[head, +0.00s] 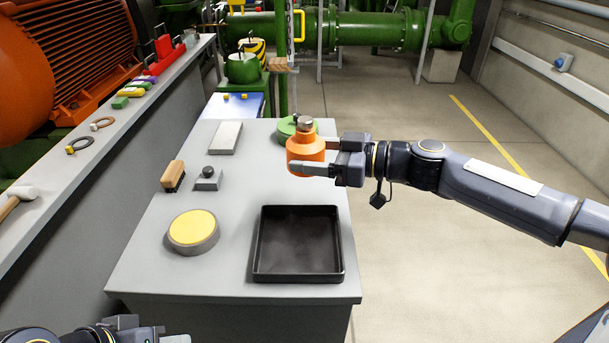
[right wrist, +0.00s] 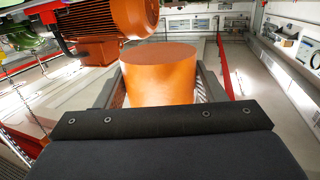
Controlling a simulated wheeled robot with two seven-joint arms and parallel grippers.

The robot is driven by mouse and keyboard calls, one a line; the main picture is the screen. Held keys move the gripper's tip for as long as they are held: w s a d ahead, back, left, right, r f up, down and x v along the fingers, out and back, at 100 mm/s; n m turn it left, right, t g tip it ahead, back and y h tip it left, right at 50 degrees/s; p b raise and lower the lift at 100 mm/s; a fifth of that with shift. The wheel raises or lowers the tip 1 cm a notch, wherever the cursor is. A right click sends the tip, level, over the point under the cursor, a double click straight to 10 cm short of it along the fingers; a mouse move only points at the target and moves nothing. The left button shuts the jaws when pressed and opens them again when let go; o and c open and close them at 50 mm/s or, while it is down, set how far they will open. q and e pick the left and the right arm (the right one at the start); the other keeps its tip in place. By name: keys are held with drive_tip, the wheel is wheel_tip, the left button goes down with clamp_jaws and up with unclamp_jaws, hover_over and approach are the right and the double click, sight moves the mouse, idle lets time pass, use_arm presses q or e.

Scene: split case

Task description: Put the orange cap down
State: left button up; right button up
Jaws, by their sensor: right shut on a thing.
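The orange cap (head: 305,148) is a round piece with a narrower neck and a grey knob on top. My right gripper (head: 312,157) is shut on it and holds it near the far right part of the grey bench. In the right wrist view the cap (right wrist: 160,75) shows as a plain orange cylinder between the two fingers. A green round piece (head: 286,128) stands partly hidden behind the cap.
The grey bench top (head: 240,180) bears a black tray (head: 298,277), a yellow-topped round pad (head: 194,230), a brush (head: 173,176), a small grey block with a black knob (head: 208,178) and a flat grey plate (head: 225,137). The middle of the bench is clear.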

drive_tip(key=shift+s+a+r, duration=0.1)
drive_tip(key=shift+s+r, duration=0.15)
drive_tip(key=shift+s, duration=0.4)
drive_tip(key=shift+a, duration=0.1)
drive_tip(key=w+f+p, duration=0.2)
drive_tip(key=w+f, duration=0.2)
drive_tip(key=w, duration=0.5)
hover_over(309, 179)
drive_tip(key=f, duration=0.4)
drive_tip(key=shift+s+f, duration=0.3)
drive_tip(key=shift+s, duration=0.1)
drive_tip(key=shift+w+f, duration=0.35)
drive_tip(key=shift+f, duration=0.1)
wheel_tip(309, 179, down, 3)
drive_tip(key=shift+w+f, duration=0.15)
drive_tip(key=shift+f, duration=0.05)
